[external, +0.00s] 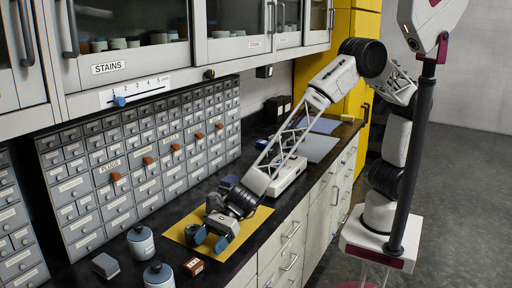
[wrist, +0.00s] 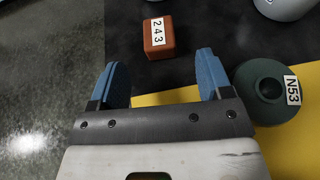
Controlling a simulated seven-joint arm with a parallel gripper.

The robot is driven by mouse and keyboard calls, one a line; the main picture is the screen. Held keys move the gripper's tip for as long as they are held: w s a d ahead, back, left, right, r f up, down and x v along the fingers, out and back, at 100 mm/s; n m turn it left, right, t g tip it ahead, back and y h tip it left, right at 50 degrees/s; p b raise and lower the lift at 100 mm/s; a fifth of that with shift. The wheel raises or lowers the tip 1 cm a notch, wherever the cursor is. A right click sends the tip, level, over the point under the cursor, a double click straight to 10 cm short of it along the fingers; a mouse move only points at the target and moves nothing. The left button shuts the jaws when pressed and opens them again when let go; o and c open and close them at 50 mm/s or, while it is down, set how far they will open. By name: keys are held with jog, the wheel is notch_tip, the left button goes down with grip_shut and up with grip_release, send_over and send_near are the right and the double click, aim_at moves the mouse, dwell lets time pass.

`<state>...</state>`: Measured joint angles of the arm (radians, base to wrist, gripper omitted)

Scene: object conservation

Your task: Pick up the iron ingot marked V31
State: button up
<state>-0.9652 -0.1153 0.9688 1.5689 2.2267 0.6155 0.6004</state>
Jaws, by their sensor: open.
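No marking V31 is readable in either view. A grey ingot-shaped block (external: 105,265) lies on the dark counter at the lower left in the external view; I cannot read a label on it. My gripper (external: 210,240) is low over the yellow mat (external: 254,222), to the right of that block. In the wrist view my gripper (wrist: 163,82) has its two blue fingers wide apart with nothing between them. A reddish-brown block marked 243 (wrist: 152,45) lies beyond the fingertips; it also shows in the external view (external: 193,267).
A dark green round object marked N53 (wrist: 262,94) sits close beside the right finger. Two lidded grey-blue jars (external: 141,246) (external: 160,276) stand on the counter. A drawer cabinet (external: 130,165) backs the counter. The counter's front edge borders open floor (external: 430,190).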

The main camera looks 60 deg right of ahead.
aim_at(193, 263)
jog(key=shift+a+f, duration=0.25)
jog(key=shift+a, duration=0.3)
jog(key=shift+x, duration=2.6)
jog(key=shift+c, duration=0.3)
jog(key=shift+r, duration=0.1)
jog(key=c, duration=1.2)
